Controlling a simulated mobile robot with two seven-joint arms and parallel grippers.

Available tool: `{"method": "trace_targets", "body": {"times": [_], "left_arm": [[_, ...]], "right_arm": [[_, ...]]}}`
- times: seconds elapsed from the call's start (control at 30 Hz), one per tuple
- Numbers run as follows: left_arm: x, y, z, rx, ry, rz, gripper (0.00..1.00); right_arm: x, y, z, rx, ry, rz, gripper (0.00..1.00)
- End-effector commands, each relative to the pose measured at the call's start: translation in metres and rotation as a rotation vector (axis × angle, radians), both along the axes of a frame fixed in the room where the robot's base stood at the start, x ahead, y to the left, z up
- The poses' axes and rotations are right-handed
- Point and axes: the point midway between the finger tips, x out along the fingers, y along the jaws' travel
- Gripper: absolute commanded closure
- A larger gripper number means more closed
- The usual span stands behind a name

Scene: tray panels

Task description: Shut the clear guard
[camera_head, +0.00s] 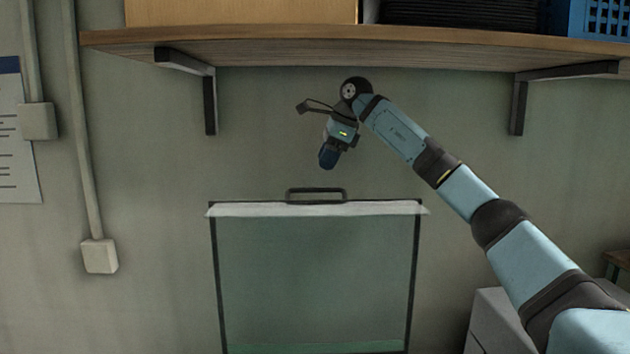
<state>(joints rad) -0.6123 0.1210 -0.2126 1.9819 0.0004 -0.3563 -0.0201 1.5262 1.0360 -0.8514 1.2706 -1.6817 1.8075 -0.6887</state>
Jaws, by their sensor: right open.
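The clear guard (316,275) is a see-through greenish panel with a dark frame, standing up in front of the wall in the lower middle of the picture. A pale strip runs along its top edge. A dark bar handle (316,191) sits at the middle of that edge. My right gripper (328,160) points down, above and slightly right of the handle, and appears apart from it. It is open, and I see nothing in it. The guard's lower end is cut off by the picture edge. My left gripper is not in view.
A wooden shelf (400,50) on dark brackets (517,105) overhangs my right arm. It carries a wooden box (240,10) and a blue crate (595,18). A pale cabinet (487,312) stands at the lower right.

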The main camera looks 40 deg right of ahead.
Motion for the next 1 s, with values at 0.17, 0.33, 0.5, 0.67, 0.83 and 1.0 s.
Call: {"method": "trace_targets", "body": {"times": [0.17,0.33,0.5,0.67,0.83,1.0], "left_arm": [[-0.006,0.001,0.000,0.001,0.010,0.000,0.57],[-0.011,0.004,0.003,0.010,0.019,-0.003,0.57],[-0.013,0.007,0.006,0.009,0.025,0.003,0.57],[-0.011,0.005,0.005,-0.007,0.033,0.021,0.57],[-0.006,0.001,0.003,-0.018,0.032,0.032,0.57],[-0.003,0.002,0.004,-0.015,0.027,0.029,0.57]], "right_arm": [[0.003,0.001,-0.007,-0.002,0.003,0.000,0.60],[0.012,0.006,-0.031,-0.002,0.006,-0.001,0.60],[0.021,0.012,-0.053,-0.002,0.003,0.000,0.60],[0.026,0.014,-0.065,-0.001,0.001,0.000,0.60],[0.026,0.015,-0.068,-0.001,0.001,0.000,0.60],[0.026,0.015,-0.068,-0.001,0.001,0.000,0.69]]}}
